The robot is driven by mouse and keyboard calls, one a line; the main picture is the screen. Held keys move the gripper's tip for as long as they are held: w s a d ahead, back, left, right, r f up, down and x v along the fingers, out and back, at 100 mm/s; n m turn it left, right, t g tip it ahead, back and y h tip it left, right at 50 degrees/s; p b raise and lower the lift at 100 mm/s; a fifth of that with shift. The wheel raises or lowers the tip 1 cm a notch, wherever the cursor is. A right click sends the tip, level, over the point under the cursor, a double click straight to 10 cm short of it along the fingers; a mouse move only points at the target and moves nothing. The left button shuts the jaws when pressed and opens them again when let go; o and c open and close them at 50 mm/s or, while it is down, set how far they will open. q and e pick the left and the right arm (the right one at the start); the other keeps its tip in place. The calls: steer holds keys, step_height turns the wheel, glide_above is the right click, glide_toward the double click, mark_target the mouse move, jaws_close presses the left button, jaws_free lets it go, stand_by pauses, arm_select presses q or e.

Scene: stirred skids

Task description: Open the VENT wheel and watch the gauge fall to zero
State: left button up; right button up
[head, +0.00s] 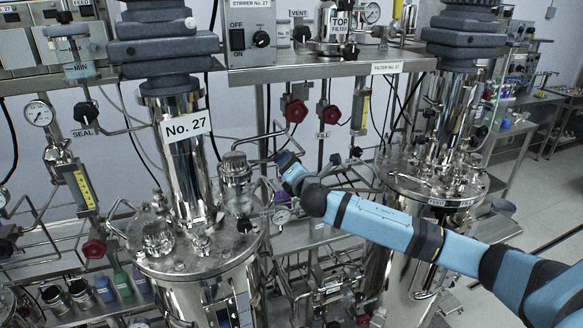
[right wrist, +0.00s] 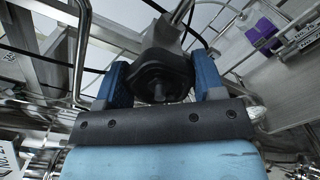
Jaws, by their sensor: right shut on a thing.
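My right gripper (head: 284,163) reaches in from the right, between the No. 27 vessel and the vessel to its right. In the right wrist view its blue fingers (right wrist: 161,80) stand on both sides of a black wheel (right wrist: 158,75), shut on it. No label shows on this wheel, and my gripper hides it in the head view. A VENT label (head: 299,13) is at the top of the panel, near the stirrer box. A small round gauge (head: 281,216) sits just below my gripper; its reading is too small to tell. My left gripper is not in view.
The No. 27 vessel (head: 204,262) stands left of my gripper. Red wheels (head: 296,111) hang above it, one by a FILL label (head: 323,135). Other gauges are at the far left (head: 38,113) and top right (head: 372,12). Pipes crowd the space around; floor is open at right.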

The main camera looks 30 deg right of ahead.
steer(key=n, duration=0.6)
steer(key=shift+n, duration=0.6)
steer(key=o, duration=0.9)
steer(key=shift+s, duration=0.15)
steer(key=b+v, duration=0.3)
steer(key=v, duration=1)
steer(key=shift+s+a, duration=0.15)
steer(key=shift+s, duration=0.05)
